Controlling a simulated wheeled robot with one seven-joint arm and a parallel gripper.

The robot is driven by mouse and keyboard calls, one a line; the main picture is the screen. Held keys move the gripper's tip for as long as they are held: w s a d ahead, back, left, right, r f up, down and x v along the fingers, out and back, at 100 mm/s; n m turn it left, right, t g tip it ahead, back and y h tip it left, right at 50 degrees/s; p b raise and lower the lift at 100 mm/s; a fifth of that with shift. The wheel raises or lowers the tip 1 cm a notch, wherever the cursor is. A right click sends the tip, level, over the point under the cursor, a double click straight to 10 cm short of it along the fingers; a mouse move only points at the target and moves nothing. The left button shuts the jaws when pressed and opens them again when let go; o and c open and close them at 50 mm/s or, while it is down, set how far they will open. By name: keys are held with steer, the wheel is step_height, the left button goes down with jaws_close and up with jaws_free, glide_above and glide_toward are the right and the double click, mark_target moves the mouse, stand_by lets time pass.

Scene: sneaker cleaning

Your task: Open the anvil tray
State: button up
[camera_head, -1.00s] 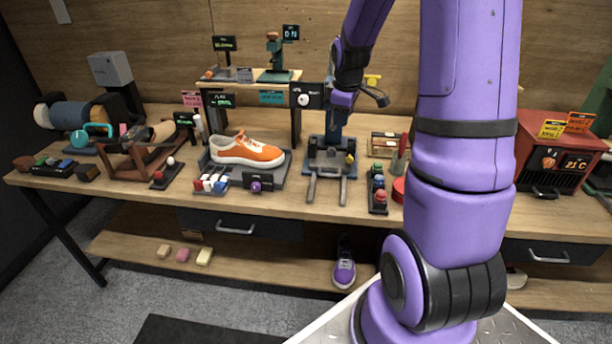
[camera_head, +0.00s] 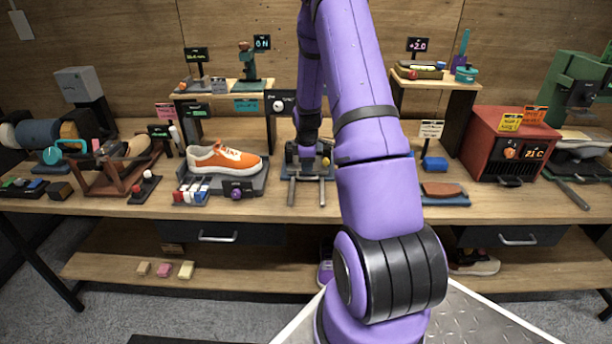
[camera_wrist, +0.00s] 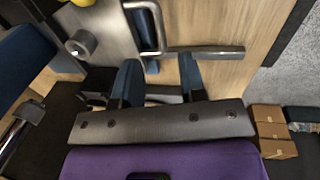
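The press-like station with a dark bed and two metal rods (camera_head: 293,190) jutting toward the table's front edge stands mid-table; I take it to hold the anvil tray, but cannot tell which part is the tray. My arm hides much of it in the head view. In the wrist view a grey metal plate (camera_wrist: 105,28), a bent metal loop (camera_wrist: 157,28) and a straight rod (camera_wrist: 212,52) lie past my fingertips. My gripper (camera_wrist: 159,68) has its two blue fingers apart, near the loop and rod. I see nothing clearly gripped; contact cannot be told.
An orange sneaker (camera_head: 225,158) on a grey stand is left of the station. A brown item on a blue mat (camera_head: 446,199) and a red oven (camera_head: 505,150) are to the right. A raised shelf (camera_head: 430,83) stands behind.

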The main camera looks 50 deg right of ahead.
mark_target(307, 178)
steer(key=shift+w+d+f, duration=0.1)
steer(key=shift+d+f, duration=0.05)
steer(key=shift+f, duration=0.9)
steer(key=shift+w+d+f, duration=0.15)
steer(key=shift+f, duration=0.85)
steer(key=shift+w+d+f, duration=0.1)
steer(key=shift+d+f, duration=0.05)
steer(key=shift+f, duration=0.9)
steer(key=shift+c, duration=0.2)
jaws_close()
